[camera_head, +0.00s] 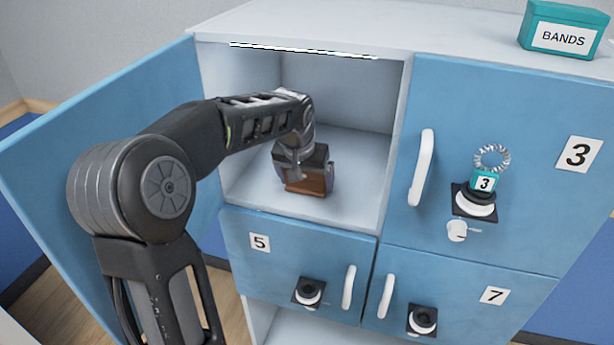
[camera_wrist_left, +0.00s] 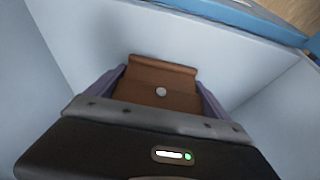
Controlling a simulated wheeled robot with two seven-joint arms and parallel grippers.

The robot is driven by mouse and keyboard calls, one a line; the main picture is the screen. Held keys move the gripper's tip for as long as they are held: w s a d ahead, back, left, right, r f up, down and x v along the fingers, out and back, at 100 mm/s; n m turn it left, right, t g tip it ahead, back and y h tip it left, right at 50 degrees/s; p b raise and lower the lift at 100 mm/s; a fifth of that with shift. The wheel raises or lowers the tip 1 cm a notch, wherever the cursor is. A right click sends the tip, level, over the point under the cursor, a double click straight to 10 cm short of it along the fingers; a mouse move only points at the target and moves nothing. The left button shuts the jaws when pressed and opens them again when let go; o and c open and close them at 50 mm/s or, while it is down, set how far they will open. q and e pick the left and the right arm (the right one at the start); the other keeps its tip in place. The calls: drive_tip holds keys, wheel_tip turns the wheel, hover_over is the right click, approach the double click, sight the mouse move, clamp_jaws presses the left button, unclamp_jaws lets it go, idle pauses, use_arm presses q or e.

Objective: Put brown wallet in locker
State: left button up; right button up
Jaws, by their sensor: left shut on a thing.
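The brown wallet (camera_head: 306,186) is inside the open upper-left compartment of the locker (camera_head: 360,147), low over or on its floor; I cannot tell whether it touches the floor. My left gripper (camera_head: 304,176) reaches into the compartment from the left and is shut on the wallet. In the left wrist view the wallet (camera_wrist_left: 160,88) shows its flap and a round snap, between the two fingers of my left gripper (camera_wrist_left: 158,98). The compartment's pale walls surround it there. My right gripper is not in view.
The open blue door (camera_head: 120,120) stands at the left, beside my arm. Closed door 3 (camera_head: 520,150) has a key with a coil in its lock. Doors 5 (camera_head: 280,260) and 7 (camera_head: 460,295) are closed below. A teal BANDS box (camera_head: 562,30) sits on top.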

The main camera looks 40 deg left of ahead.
use_arm(q)
drive_tip(key=shift+w+f, duration=0.1)
drive_tip(key=shift+w, duration=0.15)
drive_tip(key=shift+f+b, duration=0.2)
drive_tip(key=shift+b, duration=0.1)
drive_tip(key=o, duration=1.2)
drive_tip(key=shift+r, duration=0.1)
drive_tip(key=shift+r+p, duration=0.2)
drive_tip(key=shift+p, duration=0.1)
drive_tip(key=b+v, duration=0.1)
drive_tip(key=v, duration=1)
drive_tip(key=shift+s+r, duration=0.25)
drive_tip(key=shift+r, duration=0.1)
